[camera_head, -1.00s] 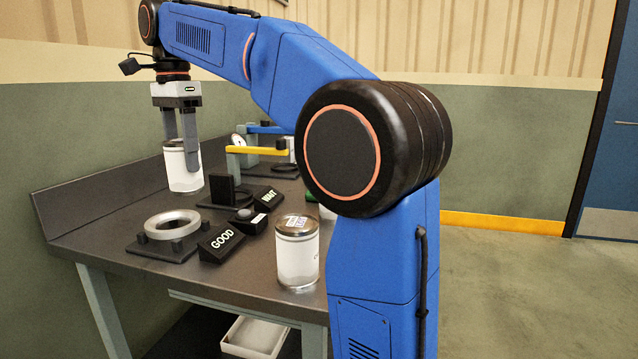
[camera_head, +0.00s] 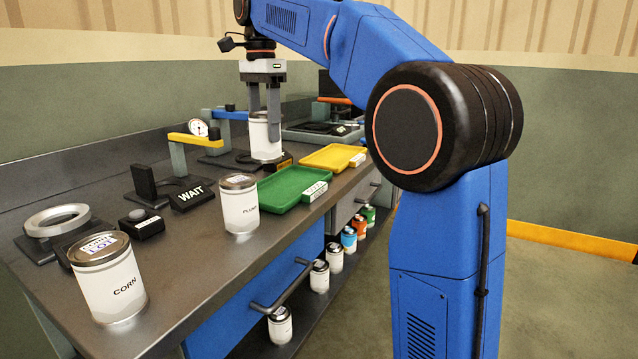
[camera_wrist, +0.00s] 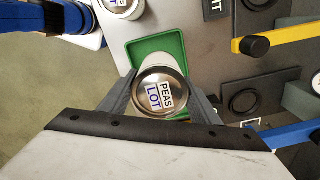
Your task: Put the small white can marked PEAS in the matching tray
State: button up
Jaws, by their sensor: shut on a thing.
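My gripper (camera_head: 264,112) is shut on a white can (camera_head: 266,145) with a silver top, held upright above the bench. In the wrist view my gripper (camera_wrist: 160,100) has the PEAS can (camera_wrist: 160,92) between its fingers, its lid label reading PEAS LOT. The green tray (camera_head: 270,197) lies on the bench in front of the held can and looks empty. It also shows under the can in the wrist view (camera_wrist: 138,52). A yellow tray (camera_head: 312,159) lies beyond it. The tray labels are too small to read surely.
A CORN can (camera_head: 109,285) and another white can (camera_head: 239,208) stand along the bench's front edge. A WAIT sign (camera_head: 192,195), a ring stand (camera_head: 57,222) and a yellow-armed fixture (camera_head: 196,139) stand behind. Several cans stand on the lower shelf (camera_head: 262,340).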

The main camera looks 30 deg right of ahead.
aim_at(271, 147)
jog(key=f, duration=0.2)
jog(key=d+f, duration=0.1)
jog(key=f, duration=0.2)
jog(key=shift+f, duration=2.5)
jog(key=o, duration=1.5)
jog(key=shift+f, duration=0.1)
notch_tip(271, 147, up, 12)
jog(key=shift+r, duration=0.15)
jog(key=shift+s, duration=0.1)
